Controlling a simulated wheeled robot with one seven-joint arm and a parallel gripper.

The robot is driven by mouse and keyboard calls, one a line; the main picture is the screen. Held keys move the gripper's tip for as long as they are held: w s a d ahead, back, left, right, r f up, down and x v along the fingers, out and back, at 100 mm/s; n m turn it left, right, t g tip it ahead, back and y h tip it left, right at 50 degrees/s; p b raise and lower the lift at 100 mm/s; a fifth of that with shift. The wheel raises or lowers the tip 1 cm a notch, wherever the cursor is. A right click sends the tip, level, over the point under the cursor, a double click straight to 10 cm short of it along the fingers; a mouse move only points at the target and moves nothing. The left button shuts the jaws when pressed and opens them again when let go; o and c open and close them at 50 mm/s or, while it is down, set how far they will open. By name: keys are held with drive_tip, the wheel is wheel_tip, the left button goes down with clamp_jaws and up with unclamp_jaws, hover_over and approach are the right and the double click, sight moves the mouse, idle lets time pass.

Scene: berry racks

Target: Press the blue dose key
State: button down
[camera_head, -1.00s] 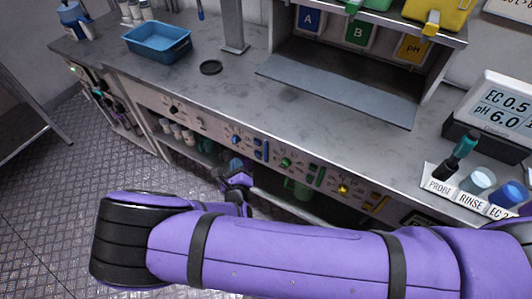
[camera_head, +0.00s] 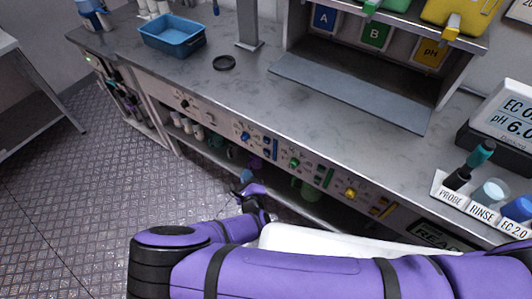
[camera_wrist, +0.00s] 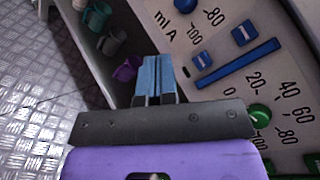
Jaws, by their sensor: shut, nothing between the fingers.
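On the front panel, a blue knob (camera_head: 245,137) sits beside small blue parts in the head view. The wrist view shows the blue knob (camera_wrist: 183,3) at the top edge, two small blue keys (camera_wrist: 202,60) (camera_wrist: 245,32) and a long blue bar (camera_wrist: 236,68). I cannot tell which small blue key is the dose key. My gripper (camera_head: 246,178) is in front of the bench, below the panel's blue section. In the wrist view its blue fingertips (camera_wrist: 155,72) are together and empty, left of the nearer blue key and apart from it.
A green knob (camera_wrist: 260,115) is right of my gripper. Cups (camera_wrist: 126,69) stand on the shelf below the panel. A yellow knob (camera_head: 351,194) is further right. The bench top (camera_head: 330,125) holds a blue tub (camera_head: 172,40) and probe bottles. The floor at left is clear.

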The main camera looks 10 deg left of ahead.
drive_tip(key=w+d, duration=0.3)
drive_tip(key=w, duration=0.4)
drive_tip(key=shift+w+d, duration=0.1)
drive_tip(key=shift+w, duration=0.15)
idle(2.0)
drive_tip(key=shift+w+d, duration=0.1)
drive_tip(key=shift+w, duration=0.15)
drive_tip(key=shift+w+d, duration=0.15)
drive_tip(key=shift+w, duration=0.25)
idle(0.8)
idle(0.3)
drive_tip(key=shift+s+a, duration=0.35)
drive_tip(key=shift+s, duration=0.45)
drive_tip(key=shift+s+a, duration=0.3)
drive_tip(key=shift+s, duration=0.45)
drive_tip(key=shift+s+a, duration=0.35)
drive_tip(key=shift+s, duration=0.45)
drive_tip(key=shift+s+a, duration=0.3)
drive_tip(key=shift+s, duration=0.45)
